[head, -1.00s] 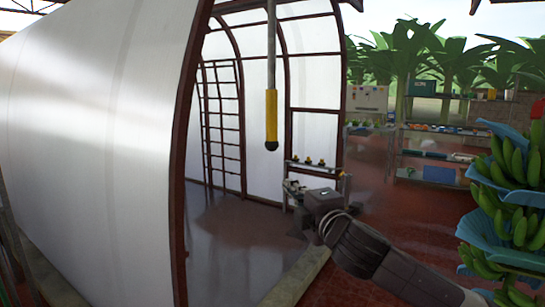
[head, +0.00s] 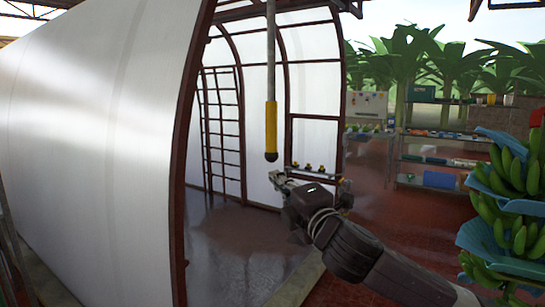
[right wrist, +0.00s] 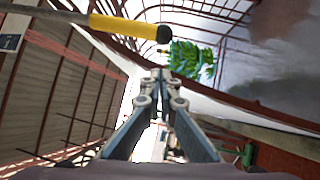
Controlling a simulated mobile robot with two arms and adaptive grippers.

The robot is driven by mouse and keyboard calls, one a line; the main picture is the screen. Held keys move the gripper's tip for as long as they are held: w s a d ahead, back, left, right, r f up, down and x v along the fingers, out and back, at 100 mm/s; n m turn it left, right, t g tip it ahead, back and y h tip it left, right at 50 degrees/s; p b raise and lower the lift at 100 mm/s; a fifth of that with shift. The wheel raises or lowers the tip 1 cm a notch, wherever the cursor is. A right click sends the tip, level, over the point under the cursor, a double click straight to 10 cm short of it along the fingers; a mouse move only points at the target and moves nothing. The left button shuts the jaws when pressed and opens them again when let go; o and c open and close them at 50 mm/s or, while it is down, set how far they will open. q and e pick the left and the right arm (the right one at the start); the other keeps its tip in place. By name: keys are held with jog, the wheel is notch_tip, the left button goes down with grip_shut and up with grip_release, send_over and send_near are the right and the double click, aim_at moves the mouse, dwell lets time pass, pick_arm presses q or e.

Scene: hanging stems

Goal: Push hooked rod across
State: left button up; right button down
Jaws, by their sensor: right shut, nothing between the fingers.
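The hanging rod has a thin grey shaft, a yellow grip (head: 271,128) and a dark rounded lower end. It hangs upright in front of the arched opening; its top and any hook lie outside the head view. My right gripper (head: 277,179) is shut and empty, just below the rod's lower end in the head view. In the right wrist view, the yellow grip (right wrist: 122,27) runs across the upper left, beyond the closed fingertips (right wrist: 158,74). The fingers look apart from the rod. My left gripper is not in view.
A white-covered tunnel frame (head: 95,120) fills the left. A ladder-like lattice (head: 223,125) stands inside it. Shelves with boxes (head: 440,155) stand at the back right, and banana bunches with blue sheets (head: 505,200) are at the right edge. The floor inside the opening is clear.

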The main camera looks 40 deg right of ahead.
jog(key=w+d+r+p, duration=0.1)
jog(key=w+d+p, duration=0.3)
jog(key=w, duration=0.4)
jog(key=shift+w+d+r, duration=0.15)
jog(key=shift+d+r, duration=0.05)
jog(key=shift+r, duration=0.1)
